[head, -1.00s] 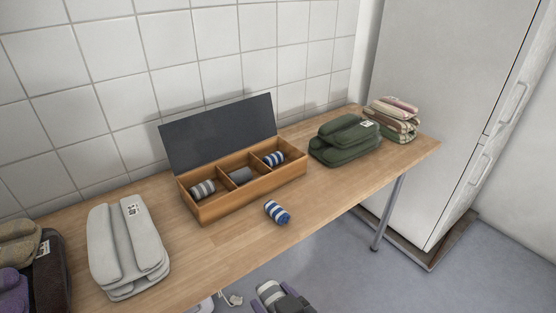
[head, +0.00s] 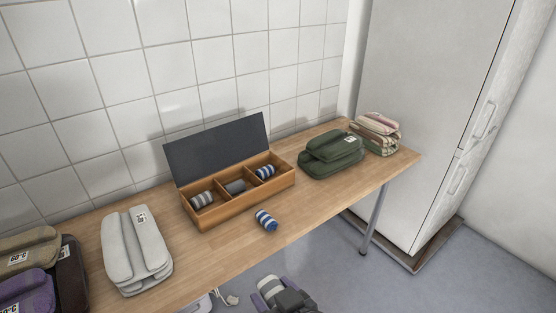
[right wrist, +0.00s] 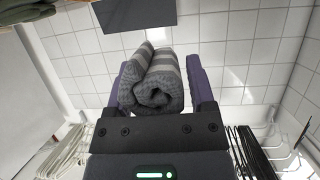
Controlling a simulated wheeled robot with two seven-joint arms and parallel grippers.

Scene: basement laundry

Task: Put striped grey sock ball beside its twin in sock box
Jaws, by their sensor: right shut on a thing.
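The striped grey sock ball (right wrist: 157,82) is between the purple fingers of my right gripper (right wrist: 157,85) in the right wrist view. In the head view the right gripper (head: 280,290) is low at the bottom edge, below and in front of the table, with the striped ball (head: 270,287) in it. The wooden sock box (head: 240,203) stands open on the table with three compartments. Its left compartment holds a grey striped sock ball (head: 201,200), the middle a dark grey one (head: 235,187), the right a blue-and-white striped one (head: 265,171). My left gripper is not in view.
A blue-and-white sock ball (head: 266,220) lies on the table (head: 205,250) in front of the box. Folded white (head: 136,250) and green (head: 331,155) piles flank the box. The box's dark lid (head: 217,147) stands raised at the back.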

